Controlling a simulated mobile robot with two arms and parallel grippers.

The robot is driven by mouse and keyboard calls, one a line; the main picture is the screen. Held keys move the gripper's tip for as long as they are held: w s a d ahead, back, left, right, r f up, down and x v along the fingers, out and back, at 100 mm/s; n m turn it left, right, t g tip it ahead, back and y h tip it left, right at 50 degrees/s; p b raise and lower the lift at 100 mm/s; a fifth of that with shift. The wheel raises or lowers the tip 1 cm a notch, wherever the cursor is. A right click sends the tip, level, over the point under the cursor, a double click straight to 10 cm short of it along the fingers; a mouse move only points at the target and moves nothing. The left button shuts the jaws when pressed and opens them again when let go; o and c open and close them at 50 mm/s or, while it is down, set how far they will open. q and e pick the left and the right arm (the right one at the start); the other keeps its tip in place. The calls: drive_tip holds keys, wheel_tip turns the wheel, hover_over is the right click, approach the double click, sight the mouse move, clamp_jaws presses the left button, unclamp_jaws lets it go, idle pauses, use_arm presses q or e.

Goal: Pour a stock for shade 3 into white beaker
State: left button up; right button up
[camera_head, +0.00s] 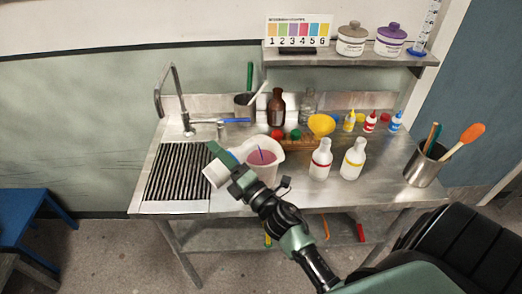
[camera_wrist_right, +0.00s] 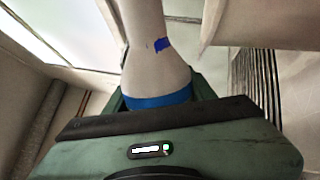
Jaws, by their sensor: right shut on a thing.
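My right gripper (camera_head: 230,168) is shut on a white bottle (camera_head: 215,173) beside the white beaker. The bottle lies tilted on its side, its base to the left and its neck end toward the beaker. In the right wrist view the bottle (camera_wrist_right: 155,65) shows a blue band and a blue mark nearer its neck. The white beaker (camera_head: 264,174) stands on the steel bench with pinkish-purple contents. A short blue streak shows over these contents; I cannot tell if it is poured liquid. Two white bottles, red-banded (camera_head: 320,161) and yellow-banded (camera_head: 353,160), stand right of the beaker. My left gripper is not in view.
A numbered colour card (camera_head: 298,32) and two lidded tubs (camera_head: 351,40) (camera_head: 389,40) stand on the shelf. A brown bottle (camera_head: 277,108), yellow funnel (camera_head: 321,124) and small dropper bottles (camera_head: 370,122) are behind. A steel tool pot (camera_head: 426,166) stands right; a drain grate (camera_head: 180,172) lies left.

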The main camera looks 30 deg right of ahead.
drive_tip(key=shift+d+r+m+p, duration=0.35)
drive_tip(key=shift+d+r+m, duration=0.05)
drive_tip(key=shift+m, duration=0.1)
idle(1.4)
